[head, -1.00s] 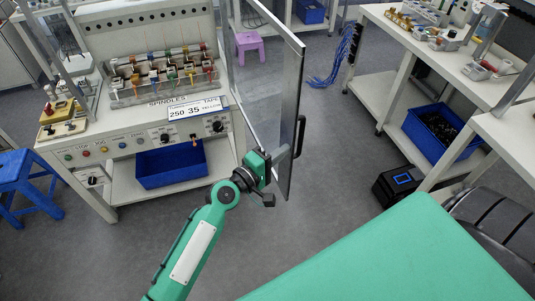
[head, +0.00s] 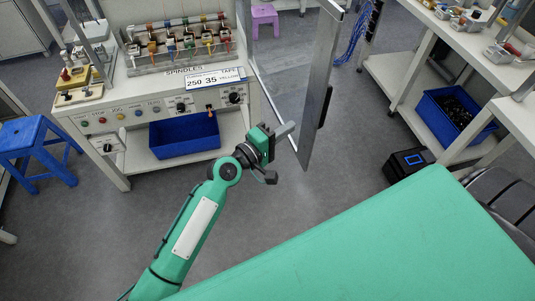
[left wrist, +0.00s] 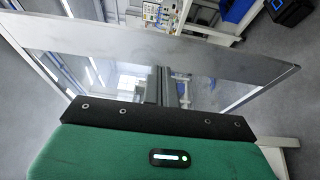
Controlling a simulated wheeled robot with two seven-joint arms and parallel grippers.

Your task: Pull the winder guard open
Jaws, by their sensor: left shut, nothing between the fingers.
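The winder guard is a clear panel with a grey metal frame (head: 318,95), standing swung out from the front of the winder bench. A dark handle (head: 325,107) is on its outer edge. My left gripper (head: 288,131) is shut and empty beside the panel's lower part, on the side facing the bench; I cannot tell whether it touches. In the left wrist view the guard's frame bar (left wrist: 220,62) crosses close in front of the fingers (left wrist: 168,88), with clear panel below it. My right gripper is not in view.
The winder bench (head: 120,85) has spindles and a control panel, with a blue bin (head: 185,135) below. A blue stool (head: 35,150) stands left. On the right are a white workbench (head: 440,40), a blue crate (head: 455,112) and a black box (head: 408,163). Open floor lies between the benches.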

